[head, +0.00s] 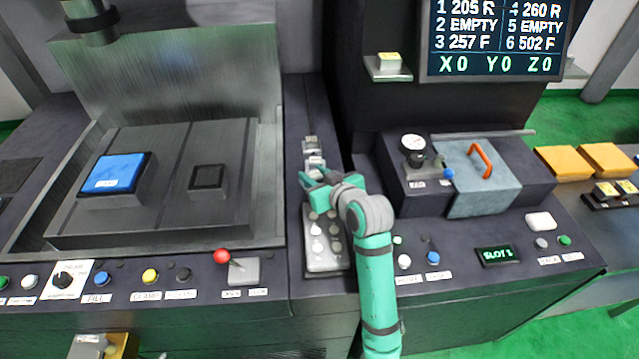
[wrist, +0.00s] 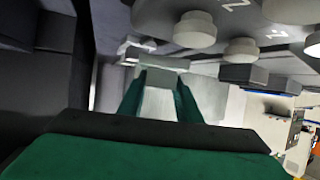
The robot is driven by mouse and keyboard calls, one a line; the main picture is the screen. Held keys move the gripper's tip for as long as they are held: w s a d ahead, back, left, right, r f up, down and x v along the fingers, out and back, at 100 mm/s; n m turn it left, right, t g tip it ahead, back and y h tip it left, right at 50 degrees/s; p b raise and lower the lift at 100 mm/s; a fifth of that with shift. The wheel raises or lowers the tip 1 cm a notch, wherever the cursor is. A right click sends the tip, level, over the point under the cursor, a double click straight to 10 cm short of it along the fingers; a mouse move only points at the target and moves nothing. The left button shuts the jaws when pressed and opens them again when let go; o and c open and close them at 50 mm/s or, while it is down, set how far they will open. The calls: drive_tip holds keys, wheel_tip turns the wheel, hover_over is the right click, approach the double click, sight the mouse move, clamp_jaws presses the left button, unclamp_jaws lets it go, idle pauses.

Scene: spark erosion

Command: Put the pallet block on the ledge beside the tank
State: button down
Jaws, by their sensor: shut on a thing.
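My gripper (head: 316,177) is at the narrow dark ledge (head: 318,118) between the tank and the right-hand machine, just beyond the button panel. In the wrist view my gripper (wrist: 160,92) has its two green fingers shut on a pale grey block (wrist: 158,104), which I take to be the pallet block. In the head view the fingers largely hide it, and I cannot tell whether it touches the ledge. The tank (head: 272,190) is at the left, with a blue-topped block (head: 116,172) and a small dark block (head: 208,178) inside.
A grey panel with pale knobs (head: 325,243) stands close in front of my gripper. Small grey fittings (head: 311,145) lie just beyond it. A red-knobbed lever (head: 222,256) is at the tank's front.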

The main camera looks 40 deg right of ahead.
sight(318, 182)
drive_tip(key=shift+w+d+f, duration=0.1)
drive_tip(key=shift+d+f, duration=0.2)
drive_tip(key=f, duration=0.3)
drive_tip(key=shift+d, duration=0.4)
drive_tip(key=shift+f, duration=0.35)
drive_tip(key=shift+f, duration=0.1)
drive_tip(key=c, duration=1.3)
unclamp_jaws()
drive_tip(key=shift+f, duration=0.1)
drive_tip(key=shift+r, duration=0.2)
drive_tip(key=v, duration=1.2)
